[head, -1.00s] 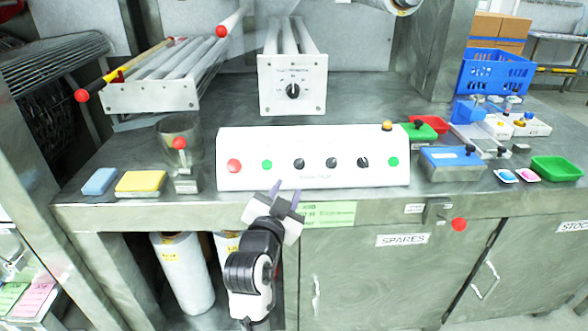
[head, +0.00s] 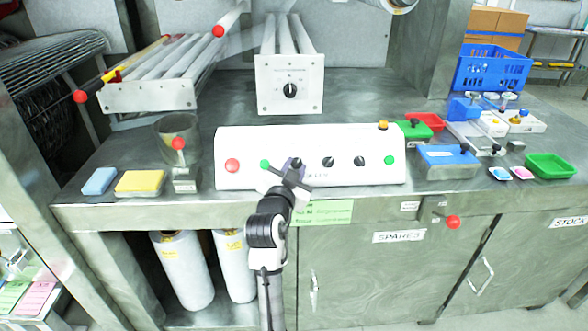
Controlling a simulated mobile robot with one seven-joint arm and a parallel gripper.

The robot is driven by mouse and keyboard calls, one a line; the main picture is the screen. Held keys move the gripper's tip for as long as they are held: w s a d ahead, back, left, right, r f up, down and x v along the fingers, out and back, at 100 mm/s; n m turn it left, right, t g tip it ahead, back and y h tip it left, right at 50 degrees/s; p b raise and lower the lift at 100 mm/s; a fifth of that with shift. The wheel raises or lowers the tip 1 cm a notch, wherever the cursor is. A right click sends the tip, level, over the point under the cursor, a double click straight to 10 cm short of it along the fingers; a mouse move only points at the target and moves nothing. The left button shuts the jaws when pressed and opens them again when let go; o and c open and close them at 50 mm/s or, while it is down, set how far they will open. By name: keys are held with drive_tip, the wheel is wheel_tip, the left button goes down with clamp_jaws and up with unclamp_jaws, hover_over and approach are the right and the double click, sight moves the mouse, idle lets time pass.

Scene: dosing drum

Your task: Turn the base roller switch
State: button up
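The white control panel (head: 225,145) stands along the front of the bench, with a row of black rotary knobs, a red button and green buttons. The leftmost black knob (head: 297,162) is partly covered by my gripper (head: 295,168). The middle knob (head: 328,162) and right knob (head: 359,161) show clear. The labels are too small to read, so I cannot tell which knob is the base roller switch. Another black knob (head: 290,91) is on the roller end plate behind.
The red button (head: 232,166) and a green button (head: 265,164) are left of my gripper. A blue box (head: 447,160) and coloured trays fill the right. Bare bench shows behind the panel.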

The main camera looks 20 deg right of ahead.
clamp_jaws()
drive_tip(key=shift+n, duration=0.5)
drive_tip(key=n+t+y, duration=0.1)
drive_tip(key=n, duration=0.1)
drive_tip(key=n+t+y+p, duration=0.1)
drive_tip(key=shift+s+d+n, duration=0.15)
drive_tip(key=shift+d+n, duration=0.15)
drive_tip(key=shift+n, duration=0.1)
drive_tip(key=n+y, duration=0.1)
drive_tip(key=n, duration=0.1)
drive_tip(key=shift+d+f+n+t+y, duration=0.15)
drive_tip(key=shift+n+t+y, duration=0.15)
drive_tip(key=shift+t+y, duration=0.1)
drive_tip(key=n+y+b, duration=0.2)
drive_tip(key=n, duration=0.1)
drive_tip(key=n+y+b, duration=0.1)
drive_tip(key=n+b, duration=0.1)
drive_tip(key=shift+s+d+f+t+y, duration=0.1)
drive_tip(key=shift+d+t+y, duration=0.2)
drive_tip(key=shift+t, duration=0.1)
drive_tip(key=shift+d+r+n+g+y+b, duration=0.1)
drive_tip(key=shift+r+n+g+y+b, duration=0.05)
drive_tip(key=shift+n+y+b, duration=0.85)
drive_tip(key=shift+r+n+g+y+b, duration=0.15)
drive_tip(key=shift+n+y+b, duration=0.5)
drive_tip(key=shift+n, duration=0.65)
